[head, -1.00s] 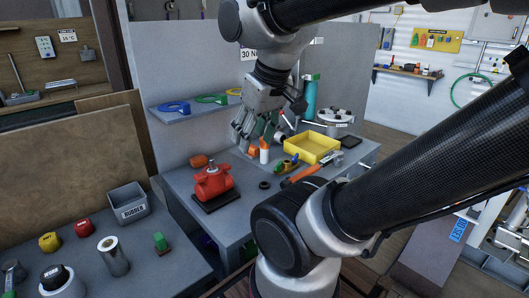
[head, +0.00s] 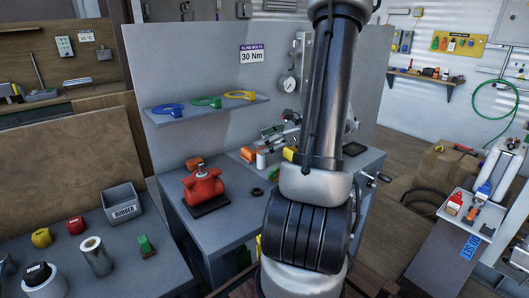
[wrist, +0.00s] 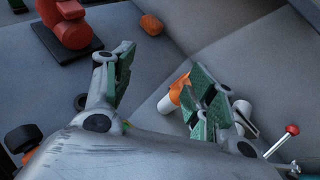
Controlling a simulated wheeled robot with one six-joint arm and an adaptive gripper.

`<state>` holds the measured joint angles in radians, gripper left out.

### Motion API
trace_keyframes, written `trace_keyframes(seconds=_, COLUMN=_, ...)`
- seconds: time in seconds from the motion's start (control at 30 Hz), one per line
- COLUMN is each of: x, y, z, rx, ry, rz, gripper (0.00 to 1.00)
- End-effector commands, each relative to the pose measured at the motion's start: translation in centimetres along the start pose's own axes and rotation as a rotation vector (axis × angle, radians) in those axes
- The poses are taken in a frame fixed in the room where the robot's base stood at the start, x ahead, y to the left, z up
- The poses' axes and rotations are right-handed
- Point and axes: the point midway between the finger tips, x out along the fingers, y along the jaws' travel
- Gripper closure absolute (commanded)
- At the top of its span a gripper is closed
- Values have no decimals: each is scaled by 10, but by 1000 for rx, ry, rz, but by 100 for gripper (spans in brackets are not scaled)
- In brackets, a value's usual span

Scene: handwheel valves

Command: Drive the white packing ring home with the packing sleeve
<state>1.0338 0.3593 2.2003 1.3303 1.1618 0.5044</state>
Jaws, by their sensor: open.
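The red valve body (head: 203,184) stands upright on a black plate on the grey bench. A grey stem shows at its top in the head view; it also shows at the upper left of the wrist view (wrist: 70,25). I cannot make out the white packing ring at the valve. A hollow metal cylinder (head: 96,257), which may be the packing sleeve, stands upright on the near left bench. My gripper (wrist: 165,85) is open, with green-padded fingers spread and nothing visibly held. It is above the bench, right of the valve. My arm hides most of it in the head view.
A grey RUBBER bin (head: 124,205), yellow and red pieces and a green-topped block (head: 145,246) stand on the left bench. A white-and-orange bottle (head: 261,160) and a black ring (head: 257,192) are right of the valve. A shelf with coloured rings (head: 205,104) hangs behind.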

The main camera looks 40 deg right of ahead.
Motion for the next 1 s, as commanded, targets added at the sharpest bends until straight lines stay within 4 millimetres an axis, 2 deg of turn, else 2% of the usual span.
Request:
trace_keyframes(seconds=0.03, x=-4, y=-15, z=-14, rx=76, ry=-21, rz=-52, gripper=44)
trace_keyframes(seconds=0.1, x=-9, y=-31, z=-25, rx=150, ry=-46, rz=-108, gripper=44)
trace_keyframes(seconds=0.2, x=-10, y=-42, z=-33, rx=201, ry=-65, rz=-147, gripper=44)
trace_keyframes(seconds=0.47, x=20, y=-48, z=-32, rx=208, ry=-68, rz=-151, gripper=44)
trace_keyframes(seconds=0.7, x=56, y=-52, z=-30, rx=205, ry=-67, rz=-149, gripper=44)
trace_keyframes(seconds=0.83, x=64, y=-53, z=-29, rx=205, ry=-67, rz=-152, gripper=44)
trace_keyframes(seconds=1.0, x=65, y=-54, z=-29, rx=205, ry=-67, rz=-153, gripper=44)
